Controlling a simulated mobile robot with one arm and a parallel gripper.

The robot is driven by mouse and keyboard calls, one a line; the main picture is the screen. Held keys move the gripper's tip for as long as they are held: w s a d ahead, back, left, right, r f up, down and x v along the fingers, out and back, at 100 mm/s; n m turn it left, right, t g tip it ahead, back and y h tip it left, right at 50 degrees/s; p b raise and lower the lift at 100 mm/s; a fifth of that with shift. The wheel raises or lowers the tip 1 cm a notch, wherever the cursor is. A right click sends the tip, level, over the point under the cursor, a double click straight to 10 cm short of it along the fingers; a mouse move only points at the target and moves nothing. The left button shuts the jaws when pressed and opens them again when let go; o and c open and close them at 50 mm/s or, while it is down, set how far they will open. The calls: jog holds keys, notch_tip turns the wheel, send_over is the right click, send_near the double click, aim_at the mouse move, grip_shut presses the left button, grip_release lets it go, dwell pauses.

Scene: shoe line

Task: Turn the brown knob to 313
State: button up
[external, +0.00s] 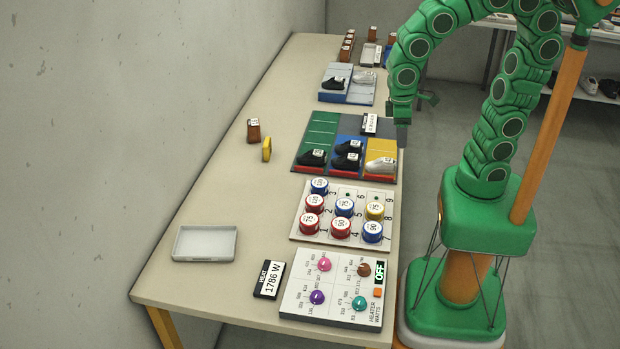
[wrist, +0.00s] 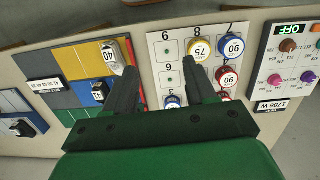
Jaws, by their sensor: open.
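The brown knob (external: 364,269) is at the upper right of the white heater panel (external: 331,308), near the table's front end. Numbers ring the knob, but its exact setting is too small to read. In the wrist view the brown knob (wrist: 288,45) is at the far right, upside down and beside the green OFF display (wrist: 291,29). My gripper (external: 412,115) is at the table's right edge by the shoe trays, well apart from the knob. In the wrist view my gripper (wrist: 163,56) has its two fingers spread with nothing between them.
The panel also has pink (external: 324,264), purple (external: 317,297) and teal (external: 359,303) knobs and an orange button (external: 378,292). A black sign (external: 269,279) reads HEAT 1786 W.

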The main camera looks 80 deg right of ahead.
jog(key=w+a+f, duration=0.2)
jog(key=w+a, duration=0.2)
jog(key=a, duration=0.3)
jog(key=n+t, duration=0.1)
send_over(365, 266)
notch_tip(365, 266, down, 10)
jog(key=shift+r, duration=0.25)
jog(key=shift+f, duration=3.9)
jog(key=shift+c, duration=0.2)
grip_shut()
